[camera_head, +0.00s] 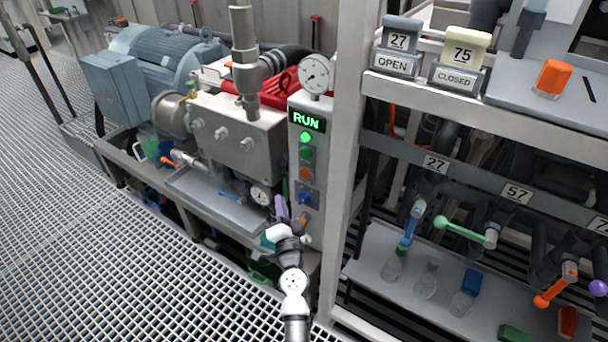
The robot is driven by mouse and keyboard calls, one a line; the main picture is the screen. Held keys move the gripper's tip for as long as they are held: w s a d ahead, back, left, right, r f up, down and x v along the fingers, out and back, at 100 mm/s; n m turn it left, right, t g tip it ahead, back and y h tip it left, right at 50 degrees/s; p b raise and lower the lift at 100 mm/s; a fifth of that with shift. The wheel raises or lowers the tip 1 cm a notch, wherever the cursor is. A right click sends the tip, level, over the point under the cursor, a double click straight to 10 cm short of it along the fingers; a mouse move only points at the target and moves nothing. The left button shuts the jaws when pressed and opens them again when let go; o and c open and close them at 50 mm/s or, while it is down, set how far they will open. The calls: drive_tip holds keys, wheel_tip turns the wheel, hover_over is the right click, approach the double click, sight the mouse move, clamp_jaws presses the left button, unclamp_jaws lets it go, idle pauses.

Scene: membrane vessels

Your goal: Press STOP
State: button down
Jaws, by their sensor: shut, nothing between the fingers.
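A grey control panel (294,188) stands upright in the middle. Its display (307,120) reads RUN in green, and a green lamp (305,137) is lit below it. Under that are a green button (306,155), a red-orange button (305,173) and a blue control (305,197). I cannot read the labels, so which one is STOP is not legible; the red-orange one stands out. My gripper (283,228) is shut and empty, below the buttons and near the panel's lower part. Its fingertips are small and hard to make out, and I cannot tell whether they touch the panel.
A pressure gauge (315,74) tops the panel. A pump block (235,135) and blue motor (160,65) stand left. A white post (345,150) rises close on the right, beside a rack with valve handles (458,228) and a shelf (395,290). The grating floor (120,260) is clear.

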sight(303, 173)
drive_tip(key=shift+w, duration=0.1)
drive_tip(key=w+d, duration=0.5)
drive_tip(key=w, duration=0.2)
drive_tip(key=shift+d+b, duration=0.1)
drive_tip(key=shift+b, duration=0.2)
idle(1.9)
drive_tip(key=shift+w+d, duration=0.25)
drive_tip(key=shift+w, duration=0.1)
drive_tip(key=shift+w+d+b, duration=0.35)
drive_tip(key=shift+d+b, duration=0.1)
drive_tip(key=shift+d, duration=0.1)
idle(0.8)
